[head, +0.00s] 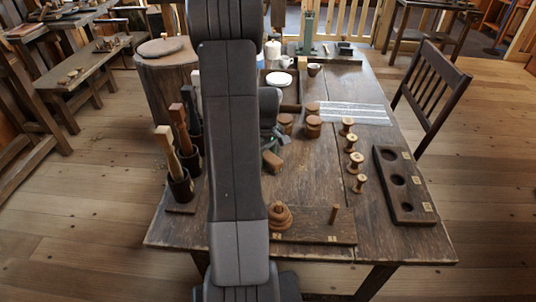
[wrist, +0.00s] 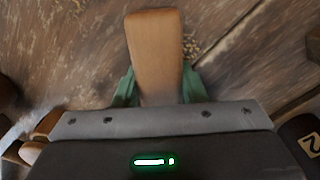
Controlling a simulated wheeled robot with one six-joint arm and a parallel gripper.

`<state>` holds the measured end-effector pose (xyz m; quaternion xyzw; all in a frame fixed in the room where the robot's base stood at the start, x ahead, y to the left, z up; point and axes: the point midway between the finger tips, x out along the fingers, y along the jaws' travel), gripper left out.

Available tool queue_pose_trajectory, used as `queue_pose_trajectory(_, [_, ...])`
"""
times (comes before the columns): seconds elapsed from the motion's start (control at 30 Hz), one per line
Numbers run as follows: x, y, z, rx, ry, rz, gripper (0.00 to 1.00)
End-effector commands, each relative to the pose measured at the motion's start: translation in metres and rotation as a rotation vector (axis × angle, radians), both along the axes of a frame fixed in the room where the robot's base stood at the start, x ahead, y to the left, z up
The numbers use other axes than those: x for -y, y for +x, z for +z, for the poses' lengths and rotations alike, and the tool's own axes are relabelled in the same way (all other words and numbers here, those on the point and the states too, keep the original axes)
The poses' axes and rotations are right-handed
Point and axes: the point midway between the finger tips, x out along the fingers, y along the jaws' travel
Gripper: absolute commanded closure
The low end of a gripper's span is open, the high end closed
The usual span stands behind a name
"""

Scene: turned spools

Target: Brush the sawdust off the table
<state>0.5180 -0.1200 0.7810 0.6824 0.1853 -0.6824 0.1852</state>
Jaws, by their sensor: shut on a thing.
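My gripper (wrist: 158,88) has green fingers closed on both sides of a brush (wrist: 156,50) with a smooth light-brown wooden back. The brush points away from the wrist, over the table (wrist: 60,55). Its bristles are hidden under the wood. A small patch of tan sawdust (wrist: 191,49) lies on the boards just right of the brush in the wrist view. In the head view the brush (head: 272,161) shows low over the middle of the table (head: 315,178), partly behind my arm. I cannot tell whether it touches the tabletop.
Several wooden spools (head: 355,161) stand in a row beside a dark tray with round hollows (head: 403,185). A pegged board (head: 315,228) with stacked rings (head: 280,217) lies at the near edge. Round wooden boxes (head: 312,128) stand behind the brush. Tool holders (head: 181,187) stand left.

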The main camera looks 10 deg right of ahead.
Motion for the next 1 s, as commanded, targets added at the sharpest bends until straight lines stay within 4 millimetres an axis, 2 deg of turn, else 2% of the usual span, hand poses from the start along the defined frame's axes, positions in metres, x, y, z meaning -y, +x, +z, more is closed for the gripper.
queue_pose_trajectory(0.2, [-0.005, -0.018, -0.002, -0.001, 0.001, 0.000, 0.83])
queue_pose_trajectory(0.47, [-0.007, -0.028, -0.003, -0.003, 0.002, 0.000, 0.83])
queue_pose_trajectory(0.8, [-0.014, -0.056, -0.002, -0.005, 0.001, -0.001, 0.83])
queue_pose_trajectory(1.0, [-0.015, -0.060, -0.001, -0.004, 0.001, -0.001, 0.83])
